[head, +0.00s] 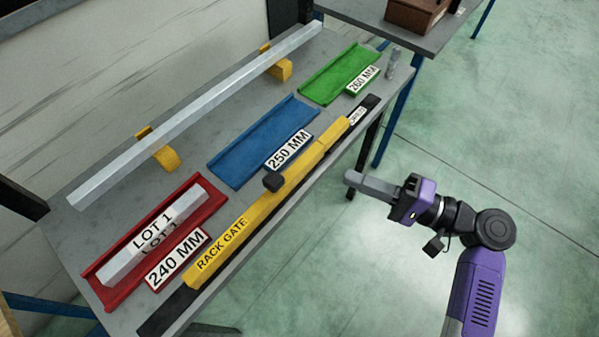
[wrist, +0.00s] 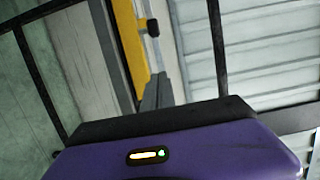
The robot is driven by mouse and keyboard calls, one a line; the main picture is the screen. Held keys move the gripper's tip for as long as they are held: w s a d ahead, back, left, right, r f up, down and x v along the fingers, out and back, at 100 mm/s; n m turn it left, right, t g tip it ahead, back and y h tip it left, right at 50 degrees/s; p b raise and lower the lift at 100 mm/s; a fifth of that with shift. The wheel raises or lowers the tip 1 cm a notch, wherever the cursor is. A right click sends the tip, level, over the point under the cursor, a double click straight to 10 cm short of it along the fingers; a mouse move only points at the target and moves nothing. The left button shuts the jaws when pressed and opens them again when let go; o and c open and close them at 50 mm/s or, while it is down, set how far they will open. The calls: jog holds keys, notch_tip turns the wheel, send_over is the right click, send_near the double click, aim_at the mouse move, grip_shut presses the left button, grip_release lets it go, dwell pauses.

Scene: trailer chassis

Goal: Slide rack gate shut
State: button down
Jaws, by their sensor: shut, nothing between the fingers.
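The rack gate (head: 240,228) is a long yellow bar lying on a dark rail along the table's front edge. It runs in front of the red tray and the blue tray, and bare rail shows beyond both its ends. A black knob (head: 272,182) sticks up from the gate near its middle. In the wrist view the yellow gate (wrist: 130,42) and the knob (wrist: 153,27) show beyond my fingers. My gripper (head: 349,179) is shut and empty, to the right of the gate, apart from it and from the knob. Its grey fingers also show in the wrist view (wrist: 157,82).
The red tray (head: 218,190) holds a grey bar marked LOT 1 (head: 150,240). The blue tray (head: 235,165) and green tray (head: 325,85) look empty. A long pale bar (head: 200,110) rests on yellow supports behind. A small grey post (head: 391,62) stands at the far right corner.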

aim_at(278, 186)
jog(key=p+x, duration=0.2)
jog(key=x, duration=0.8)
jog(key=shift+a+r, duration=0.1)
jog(key=shift+a, duration=0.05)
jog(key=s+a+p, duration=0.2)
jog(key=shift+s, duration=0.3)
jog(key=shift+s+a, duration=0.2)
jog(key=shift+s, duration=0.1)
jog(key=shift+s+a, duration=0.2)
jog(key=shift+s, duration=0.1)
jog(key=s+a, duration=0.4)
jog(key=s, duration=0.1)
jog(key=s+a, duration=0.2)
jog(key=s, duration=0.1)
jog(key=shift+a, duration=0.15)
